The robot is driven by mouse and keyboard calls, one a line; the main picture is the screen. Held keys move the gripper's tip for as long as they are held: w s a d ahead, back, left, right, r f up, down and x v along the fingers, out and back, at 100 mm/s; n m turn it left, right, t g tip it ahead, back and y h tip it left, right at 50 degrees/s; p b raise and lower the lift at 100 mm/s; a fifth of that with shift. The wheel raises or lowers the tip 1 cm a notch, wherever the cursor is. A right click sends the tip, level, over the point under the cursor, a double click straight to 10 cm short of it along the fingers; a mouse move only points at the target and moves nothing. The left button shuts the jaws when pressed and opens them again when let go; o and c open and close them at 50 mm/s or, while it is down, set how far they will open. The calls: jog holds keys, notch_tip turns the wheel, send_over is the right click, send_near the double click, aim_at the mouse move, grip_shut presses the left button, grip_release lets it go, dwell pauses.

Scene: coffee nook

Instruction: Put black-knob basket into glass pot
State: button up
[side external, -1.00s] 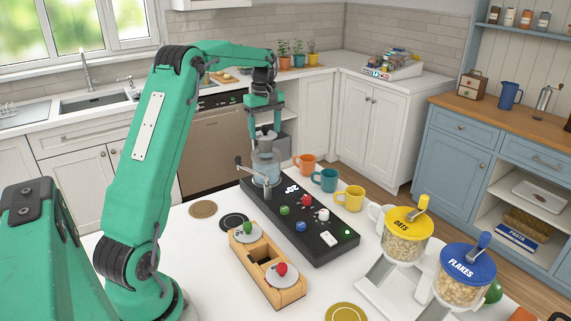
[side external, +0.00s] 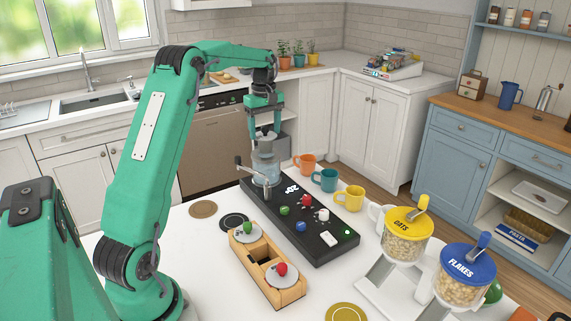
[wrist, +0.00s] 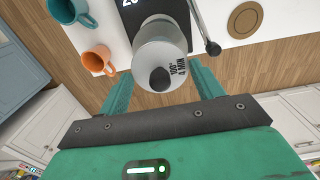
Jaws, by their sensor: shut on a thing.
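The black-knob basket has a grey round lid (side external: 266,136) and a black knob (wrist: 160,78). My gripper (side external: 264,130) is shut on it, with one finger on each side in the wrist view. The glass pot (side external: 264,168) stands upright at the far left end of the black base, with a lever arm at its side. The basket is right over the pot's mouth, its lid near the top of the glass. How deep its lower part sits in the pot is hard to tell. In the wrist view the lid hides most of the pot.
The black base (side external: 318,248) carries several coloured knobs. A wooden box (side external: 283,296) in front holds a green-knob and a red-knob lid. Orange (side external: 306,164), teal (side external: 325,181) and yellow (side external: 350,199) mugs stand close behind the base. Cereal jars (side external: 405,252) stand at right.

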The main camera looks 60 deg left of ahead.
jog(key=shift+f, duration=3)
dwell(2.4)
jog(key=o, duration=1)
jog(key=shift+o, duration=0.2)
jog(key=shift+r, duration=3.95)
